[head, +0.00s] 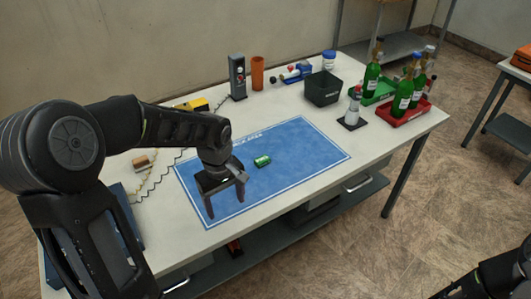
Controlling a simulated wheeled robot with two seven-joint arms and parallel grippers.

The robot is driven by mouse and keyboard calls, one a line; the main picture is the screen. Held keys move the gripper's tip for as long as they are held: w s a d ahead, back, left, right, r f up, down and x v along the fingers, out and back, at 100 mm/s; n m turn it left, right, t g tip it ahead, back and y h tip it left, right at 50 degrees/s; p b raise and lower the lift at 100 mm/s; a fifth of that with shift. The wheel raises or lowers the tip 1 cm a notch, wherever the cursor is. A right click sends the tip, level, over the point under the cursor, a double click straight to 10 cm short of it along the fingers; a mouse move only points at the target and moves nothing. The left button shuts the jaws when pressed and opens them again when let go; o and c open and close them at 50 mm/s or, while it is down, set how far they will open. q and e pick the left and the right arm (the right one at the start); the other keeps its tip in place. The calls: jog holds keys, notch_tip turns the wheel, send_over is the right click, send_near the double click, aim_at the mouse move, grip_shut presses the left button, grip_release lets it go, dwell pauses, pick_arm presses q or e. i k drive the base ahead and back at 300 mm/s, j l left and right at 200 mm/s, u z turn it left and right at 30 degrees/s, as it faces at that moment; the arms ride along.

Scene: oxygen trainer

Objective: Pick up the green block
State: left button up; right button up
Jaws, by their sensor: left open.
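Green bottles stand in a green tray (382,92) and a red tray (402,116) at the back right. A black bin (322,88), an orange cylinder (257,73) and a grey device (238,77) line the back. A coiled cable lies left of the mat. The mat's right half is clear.

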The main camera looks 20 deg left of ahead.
aim_at(260, 162)
jog(key=i, duration=0.85)
